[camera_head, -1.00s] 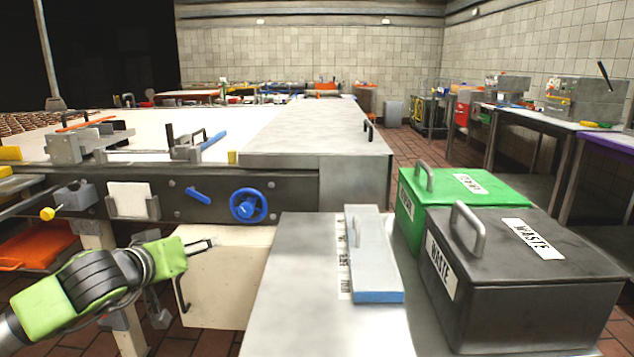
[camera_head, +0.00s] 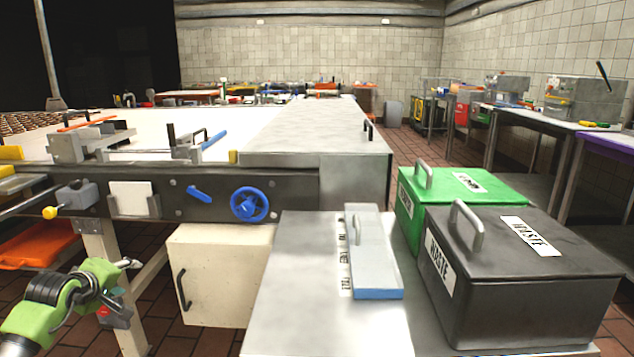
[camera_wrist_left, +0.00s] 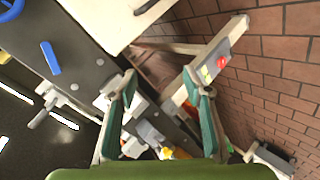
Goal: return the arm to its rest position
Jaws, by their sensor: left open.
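My left arm (camera_head: 55,305), green and dark grey, comes in from the lower left in the head view. Its gripper (camera_head: 128,264) is at the machine's leg, left of the cream cabinet, and is small and hard to make out there. In the left wrist view my left gripper (camera_wrist_left: 165,88) shows two teal-lined fingers standing apart with nothing held between them. Floor tiles and parts of the machine show beyond the fingers. My right gripper is not in view.
The cream cabinet (camera_head: 212,275) and the machine with a blue handwheel (camera_head: 249,205) stand near the arm. A metal table (camera_head: 300,300) carries a blue-edged block (camera_head: 372,262). A green bin (camera_head: 500,190) and a dark waste bin (camera_head: 540,300) stand right. An orange tray (camera_head: 40,250) is left.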

